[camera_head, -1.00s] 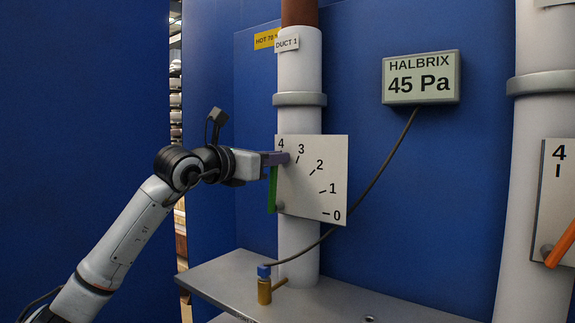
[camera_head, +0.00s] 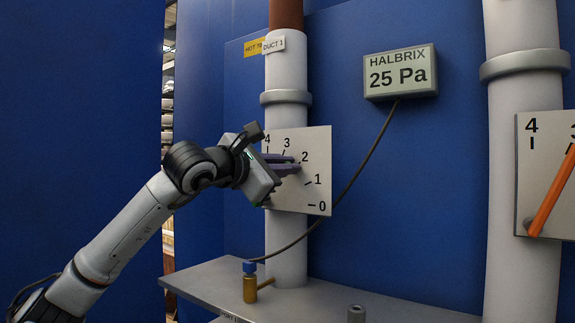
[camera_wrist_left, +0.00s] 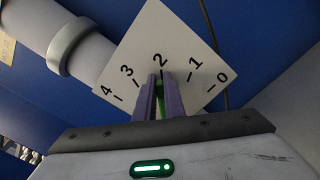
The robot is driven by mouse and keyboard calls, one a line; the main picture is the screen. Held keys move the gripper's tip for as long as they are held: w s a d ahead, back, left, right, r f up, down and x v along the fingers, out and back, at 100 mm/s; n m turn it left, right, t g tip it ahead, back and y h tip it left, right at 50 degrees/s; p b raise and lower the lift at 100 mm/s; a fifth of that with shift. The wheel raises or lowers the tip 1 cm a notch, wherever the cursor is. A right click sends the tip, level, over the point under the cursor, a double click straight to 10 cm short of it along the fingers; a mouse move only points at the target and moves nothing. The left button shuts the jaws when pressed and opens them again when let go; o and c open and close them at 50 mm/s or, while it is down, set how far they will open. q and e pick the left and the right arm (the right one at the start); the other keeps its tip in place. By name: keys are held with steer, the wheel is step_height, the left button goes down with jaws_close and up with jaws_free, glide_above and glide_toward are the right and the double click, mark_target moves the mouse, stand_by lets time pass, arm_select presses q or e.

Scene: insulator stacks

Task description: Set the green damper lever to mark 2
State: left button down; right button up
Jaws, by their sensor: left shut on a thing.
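The white dial plate (camera_head: 318,192) with marks 0 to 4 is fixed on the duct 1 pipe (camera_head: 287,75). My left gripper (camera_head: 297,164) is in front of this plate, its purple fingers near mark 2. In the left wrist view the fingers (camera_wrist_left: 159,80) are shut on the green damper lever (camera_wrist_left: 160,102), which shows as a thin strip between them. There the lever lines up with mark 2 (camera_wrist_left: 161,60). In the head view the gripper hides the lever. My right gripper is out of view.
A HALBRIX display (camera_head: 401,72) reads 25 Pa. Its cable runs down to a brass fitting (camera_head: 250,287) on the grey shelf (camera_head: 205,283). At the right, another pipe (camera_head: 522,100) carries a plate with an orange lever (camera_head: 553,192).

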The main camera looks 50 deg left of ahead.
arm_select(q)
steer(key=shift+d+f, duration=0.15)
stand_by(0.3)
steer(key=c, duration=1.8)
jaws_free()
steer(key=shift+c, duration=0.2)
steer(key=b+v, duration=0.5)
steer(key=v, duration=0.5)
steer(key=shift+s+b, duration=0.15)
steer(key=shift+b, duration=0.2)
